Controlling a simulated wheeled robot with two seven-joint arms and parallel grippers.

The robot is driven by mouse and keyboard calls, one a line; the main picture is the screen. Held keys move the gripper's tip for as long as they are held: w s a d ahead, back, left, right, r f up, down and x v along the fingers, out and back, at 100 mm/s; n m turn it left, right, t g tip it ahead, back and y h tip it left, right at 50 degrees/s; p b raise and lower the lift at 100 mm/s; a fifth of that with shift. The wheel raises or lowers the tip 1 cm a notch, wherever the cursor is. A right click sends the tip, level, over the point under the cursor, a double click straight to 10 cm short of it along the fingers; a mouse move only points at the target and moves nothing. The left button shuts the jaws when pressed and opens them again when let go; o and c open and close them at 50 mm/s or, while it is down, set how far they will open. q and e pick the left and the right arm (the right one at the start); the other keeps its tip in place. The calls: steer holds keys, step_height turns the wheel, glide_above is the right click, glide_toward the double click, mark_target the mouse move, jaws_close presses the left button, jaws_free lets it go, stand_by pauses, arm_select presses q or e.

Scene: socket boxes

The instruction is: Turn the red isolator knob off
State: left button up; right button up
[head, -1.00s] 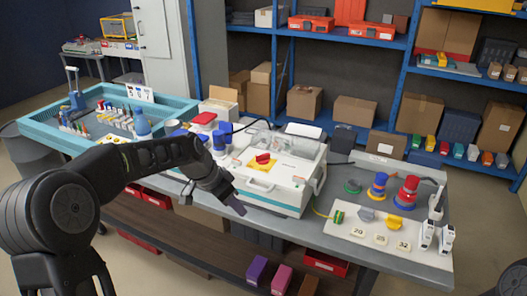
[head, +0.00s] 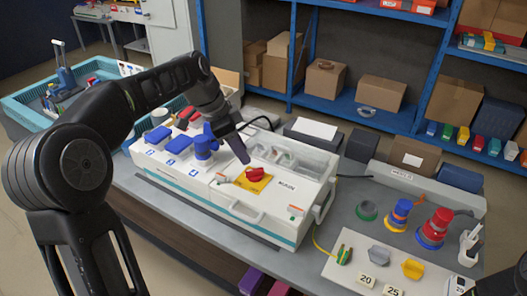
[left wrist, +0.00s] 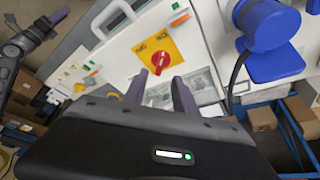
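The red isolator knob (head: 256,173) sits on a yellow plate (head: 255,186) on top of the white socket box (head: 279,222), beside the label MAIN. It also shows in the left wrist view (left wrist: 160,61), just beyond my fingertips, with small lettering on the yellow plate. My left gripper (head: 244,158) points down above the knob's upper left. In the left wrist view my left gripper (left wrist: 160,82) has its two fingers apart with nothing between them. What seems to be my right gripper (left wrist: 48,24) shows at the upper left of that view; its opening is unclear.
Blue socket covers (head: 179,145) and a blue plug (head: 204,144) stand left of the knob. A handle (head: 325,200) is on the box's right end. Loose plugs, including a red one (head: 435,228), stand on the bench to the right. A teal tray (head: 22,108) is at left.

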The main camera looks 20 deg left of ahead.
mark_target(254, 170)
arm_select(q)
steer(key=shift+r, duration=0.15)
steer(key=shift+s, duration=0.1)
steer(key=shift+p+x, duration=0.55)
steer(key=shift+x, duration=3.4)
steer(key=shift+c, duration=0.4)
jaws_close()
